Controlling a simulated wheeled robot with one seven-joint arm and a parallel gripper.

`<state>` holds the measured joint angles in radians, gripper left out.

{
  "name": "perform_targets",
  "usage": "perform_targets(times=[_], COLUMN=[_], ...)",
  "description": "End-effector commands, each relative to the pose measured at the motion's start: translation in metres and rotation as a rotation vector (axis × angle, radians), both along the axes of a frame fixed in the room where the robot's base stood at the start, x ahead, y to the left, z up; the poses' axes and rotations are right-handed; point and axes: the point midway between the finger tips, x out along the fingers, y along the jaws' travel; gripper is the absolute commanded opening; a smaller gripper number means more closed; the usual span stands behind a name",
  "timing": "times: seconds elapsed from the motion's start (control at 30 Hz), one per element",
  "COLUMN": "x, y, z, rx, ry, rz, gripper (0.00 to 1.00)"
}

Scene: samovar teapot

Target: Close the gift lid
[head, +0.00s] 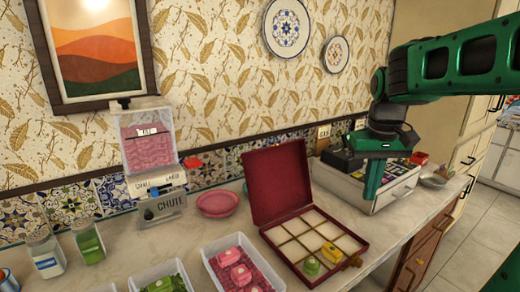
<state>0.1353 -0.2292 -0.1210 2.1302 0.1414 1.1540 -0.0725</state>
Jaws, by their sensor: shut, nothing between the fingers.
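The dark red gift box (285,262) stands on the counter with its inside divided into pale compartments. Its lid (277,182) is open and stands up at the back edge, leaning slightly. A green piece (311,267) and a yellow piece (331,252) sit in compartments at the front; the others that I see look empty. A small brown item (350,263) is at the front right corner; I cannot tell if it is part of the box. My gripper (371,196) points down to the right of the box, apart from the lid. It is shut and empty.
A tray of pink pieces (213,248) and a tray of green pieces (180,268) stand left of the box. A pink bowl (217,204), a chute dispenser (160,210) and jars (45,255) are further left. A pale drawer unit (340,185) stands behind my gripper.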

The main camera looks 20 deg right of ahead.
Motion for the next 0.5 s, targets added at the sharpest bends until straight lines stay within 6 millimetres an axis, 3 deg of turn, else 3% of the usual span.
perform_targets(times=[0.03,0.2,0.4,0.5], x=[0.034,0.136,0.241,0.279], y=[0.007,0.045,0.111,0.143], z=[0.013,0.05,0.078,0.087], rx=[-0.007,-0.018,-0.008,0.002], ry=[-0.009,-0.044,-0.09,-0.112], rz=[0.048,0.212,0.403,0.482], gripper=[0.0,0.0,0.0,0.0])
